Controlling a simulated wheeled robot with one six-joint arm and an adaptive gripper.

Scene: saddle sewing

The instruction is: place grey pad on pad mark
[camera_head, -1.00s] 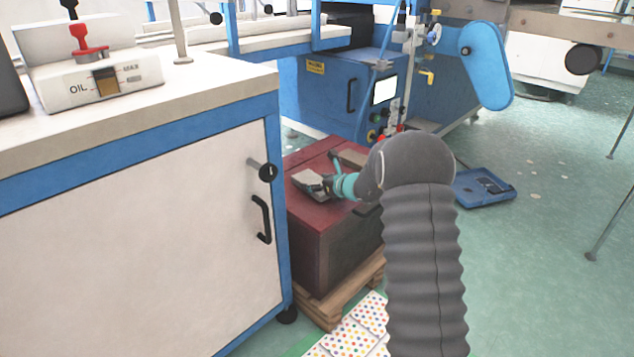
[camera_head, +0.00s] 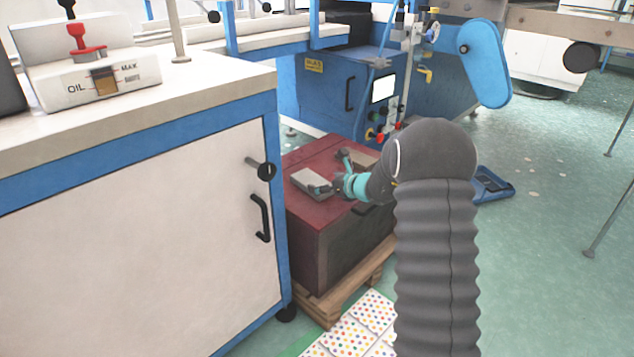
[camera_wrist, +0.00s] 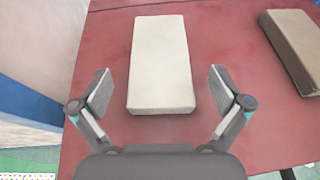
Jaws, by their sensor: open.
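A light grey pad (camera_wrist: 161,65) lies flat on the red top (camera_wrist: 98,55) of a chest. In the wrist view it lies between and ahead of the two fingers of my gripper (camera_wrist: 160,92), with a gap on each side. My gripper is open and empty. In the head view the grey pad (camera_head: 311,183) lies to the left of my gripper (camera_head: 335,173). I cannot make out a pad mark in these frames.
A brown block (camera_wrist: 298,45) lies on the red top to the right of the pad. The chest stands on a wooden pallet (camera_head: 335,302). A white and blue cabinet (camera_head: 150,240) stands close on the left. A blue machine (camera_head: 330,95) stands behind.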

